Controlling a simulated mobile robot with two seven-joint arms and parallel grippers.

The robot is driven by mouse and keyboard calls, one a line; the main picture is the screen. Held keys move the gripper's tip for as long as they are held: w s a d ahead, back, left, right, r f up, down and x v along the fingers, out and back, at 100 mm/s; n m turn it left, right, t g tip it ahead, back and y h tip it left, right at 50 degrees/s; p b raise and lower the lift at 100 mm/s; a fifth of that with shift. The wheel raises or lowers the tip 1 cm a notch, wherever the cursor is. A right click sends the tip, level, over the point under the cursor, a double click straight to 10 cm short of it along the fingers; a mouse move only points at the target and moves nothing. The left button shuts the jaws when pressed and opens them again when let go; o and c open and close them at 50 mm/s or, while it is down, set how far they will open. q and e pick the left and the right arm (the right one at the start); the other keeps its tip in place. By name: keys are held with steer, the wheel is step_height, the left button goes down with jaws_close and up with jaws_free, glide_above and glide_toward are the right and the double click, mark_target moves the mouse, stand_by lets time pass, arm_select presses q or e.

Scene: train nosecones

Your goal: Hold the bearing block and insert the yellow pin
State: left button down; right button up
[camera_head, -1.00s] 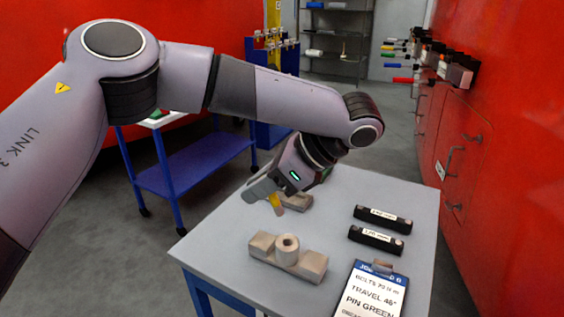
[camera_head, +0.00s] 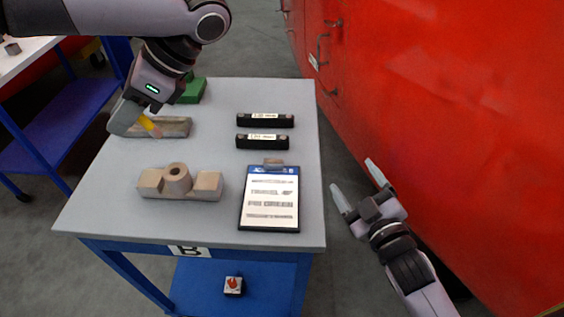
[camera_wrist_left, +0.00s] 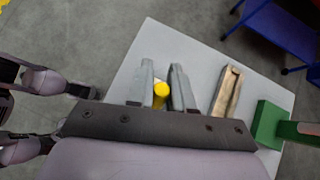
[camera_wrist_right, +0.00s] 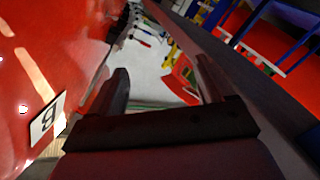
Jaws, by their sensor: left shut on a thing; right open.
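The tan bearing block (camera_head: 207,186) with a round upright boss in its middle sits on the grey table, near the front left. Its boss has a hole on top. The yellow pin (camera_head: 149,125) is in my left gripper (camera_head: 138,117), tilted, above the table and behind the block. In the left wrist view the yellow pin (camera_wrist_left: 161,90) shows between the two fingers of my left gripper (camera_wrist_left: 162,88). My right gripper (camera_head: 358,192) is open and empty, off the table's right side. Its spread fingers also show in the right wrist view (camera_wrist_right: 162,88).
A long tan tray (camera_head: 177,127) and a green block (camera_head: 193,90) lie behind the bearing block. Two black labelled bars (camera_head: 265,120) and a clipboard (camera_head: 270,226) lie to the right. A red cabinet wall (camera_head: 440,110) stands close by my right arm.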

steer(key=w+a+r+n+g+y, duration=0.1)
steer(key=a+r+n+g+y, duration=0.1)
steer(key=a+r+n+y, duration=0.75)
steer(key=a+r+n+g+y, duration=0.2)
steer(key=r+n+g+y, duration=0.15)
steer(key=n, duration=1.05)
steer(key=s+a+f+n+g, duration=0.15)
steer(key=a+n+g, duration=0.25)
steer(key=n+g, duration=0.6)
steer(key=n+h, duration=0.4)
steer(key=n, duration=0.5)
glide_toward(219, 181)
steer(key=d+r, duration=0.1)
steer(key=d, duration=0.1)
steer(key=shift+d+r+m+g, duration=0.25)
steer(key=shift+d+r, duration=0.05)
steer(key=shift+r, duration=0.05)
steer(key=shift+f, duration=0.2)
steer(key=shift+w+a+f, duration=0.1)
steer(key=shift+a, duration=0.05)
steer(key=x, duration=1.1)
steer(key=shift+a+f, duration=0.15)
steer(key=shift+a, duration=0.05)
